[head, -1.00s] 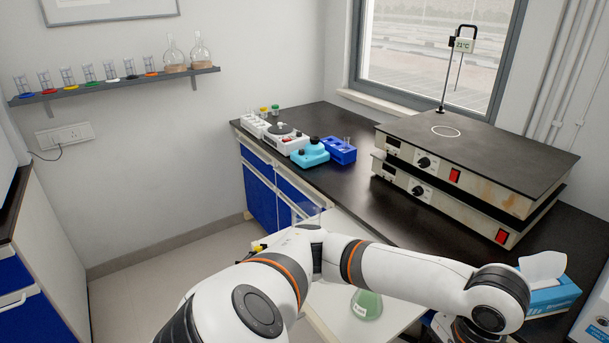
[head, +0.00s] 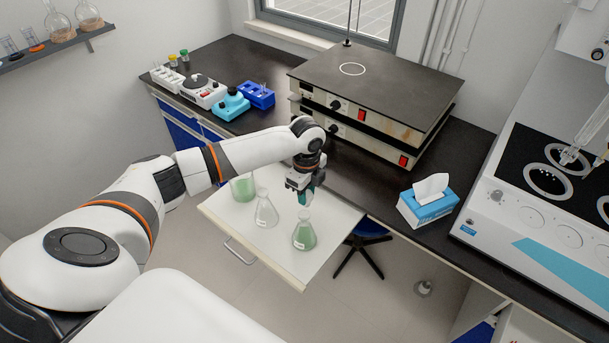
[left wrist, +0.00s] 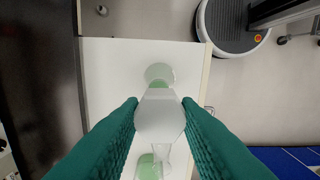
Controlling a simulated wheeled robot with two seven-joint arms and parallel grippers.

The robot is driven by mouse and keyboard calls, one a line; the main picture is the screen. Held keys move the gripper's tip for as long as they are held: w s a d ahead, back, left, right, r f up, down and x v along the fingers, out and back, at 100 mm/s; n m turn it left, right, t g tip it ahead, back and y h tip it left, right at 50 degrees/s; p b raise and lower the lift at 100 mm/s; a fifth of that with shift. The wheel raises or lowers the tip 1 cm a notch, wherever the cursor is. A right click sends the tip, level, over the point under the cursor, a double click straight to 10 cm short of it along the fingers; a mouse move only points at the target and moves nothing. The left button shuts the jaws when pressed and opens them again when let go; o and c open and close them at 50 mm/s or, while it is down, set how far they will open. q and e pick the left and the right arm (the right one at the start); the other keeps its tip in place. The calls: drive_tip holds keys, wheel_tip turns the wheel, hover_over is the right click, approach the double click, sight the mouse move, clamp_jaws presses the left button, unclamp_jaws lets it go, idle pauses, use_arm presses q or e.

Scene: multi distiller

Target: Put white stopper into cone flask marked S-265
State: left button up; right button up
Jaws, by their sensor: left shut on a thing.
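My left gripper (head: 305,194) has teal fingers and is shut on the white stopper (left wrist: 159,115), which fills the gap between the fingertips in the left wrist view. It hangs above the pull-out shelf, over and just behind a cone flask with green liquid (head: 305,236). A clear cone flask (head: 266,211) and a glass vessel with green liquid (head: 243,188) stand to its left. The labels are too small to read, so I cannot tell which flask is S-265. In the left wrist view, one flask (left wrist: 159,72) shows just beyond the stopper. My right gripper is out of view.
The white pull-out shelf (head: 285,262) sticks out from the black bench. Stacked hotplates (head: 375,85) stand behind the arm. A tissue box (head: 429,206) is to the right. A stool (head: 364,240) stands beside the shelf.

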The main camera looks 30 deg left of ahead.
use_arm(q)
drive_tip(key=shift+w+a+r+m, duration=0.1)
drive_tip(key=shift+a+m, duration=0.2)
drive_tip(key=shift+f+b, duration=0.8)
drive_tip(key=shift+f, duration=0.1)
wheel_tip(320, 180, down, 4)
drive_tip(key=b, duration=0.4)
drive_tip(key=shift+r, duration=0.1)
drive_tip(key=shift+a+p, duration=0.1)
drive_tip(key=shift+p, duration=0.7)
idle(0.5)
drive_tip(key=shift+f+b, duration=0.75)
drive_tip(key=shift+f, duration=0.65)
idle(0.6)
